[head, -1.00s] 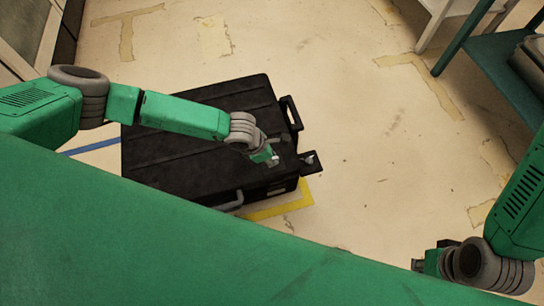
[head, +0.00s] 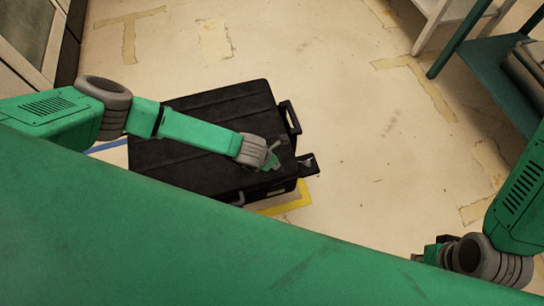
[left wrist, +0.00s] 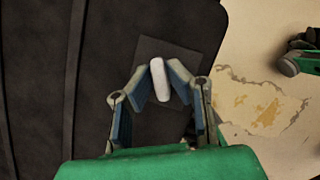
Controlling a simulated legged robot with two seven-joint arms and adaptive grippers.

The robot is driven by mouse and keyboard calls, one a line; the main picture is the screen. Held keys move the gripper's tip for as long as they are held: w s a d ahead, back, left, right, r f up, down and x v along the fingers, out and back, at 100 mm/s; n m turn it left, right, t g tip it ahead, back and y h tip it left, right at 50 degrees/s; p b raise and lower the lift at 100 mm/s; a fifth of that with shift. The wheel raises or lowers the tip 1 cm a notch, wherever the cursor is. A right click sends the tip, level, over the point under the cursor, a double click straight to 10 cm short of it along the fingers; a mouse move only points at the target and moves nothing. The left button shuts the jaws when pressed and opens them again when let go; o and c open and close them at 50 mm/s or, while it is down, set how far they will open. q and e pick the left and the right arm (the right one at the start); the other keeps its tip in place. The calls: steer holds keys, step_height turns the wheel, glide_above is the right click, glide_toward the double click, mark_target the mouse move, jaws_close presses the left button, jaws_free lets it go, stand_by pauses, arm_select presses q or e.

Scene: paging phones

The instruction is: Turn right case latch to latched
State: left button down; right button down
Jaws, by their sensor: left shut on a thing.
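The black case (head: 200,120) lies on the floor with its lid closed. My left gripper (head: 276,158) is over the lid near its right end. In the left wrist view, my left gripper (left wrist: 163,82) is shut on a pale, bar-shaped latch (left wrist: 160,78), with a finger on each side. The latch stands on a dark square plate (left wrist: 180,55) on the case and looks slightly tilted from the view's vertical. In the head view my fingers hide most of it. My right gripper (head: 432,251) is far from the case at lower right; its fingers are unclear.
A green table (head: 490,75) stands at upper right. The floor between is clear.

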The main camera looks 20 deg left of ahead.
arm_select(q)
steer(key=n+y+p, duration=0.1)
steer(key=n, duration=0.1)
steer(key=n+y, duration=0.1)
steer(key=n, duration=0.2)
steer(key=shift+s+n+t+p, duration=0.1)
steer(key=shift+n+t+p, duration=0.2)
steer(key=shift+p, duration=0.05)
steer(key=n+y, duration=0.1)
steer(key=n, duration=0.2)
steer(key=shift+n+p, duration=0.3)
steer(key=shift+d+n+g+y, duration=0.1)
steer(key=shift+n+g+y, duration=0.45)
steer(key=shift+n, duration=0.95)
steer(key=shift+d+y, duration=0.1)
steer(key=shift+y, duration=0.15)
steer(key=c, duration=1.6)
jaws_free()
steer(key=shift+f, duration=0.1)
steer(key=shift+o, duration=0.2)
steer(key=shift+r, duration=0.3)
steer(key=v, duration=1.1)
steer(key=shift+s, duration=0.3)
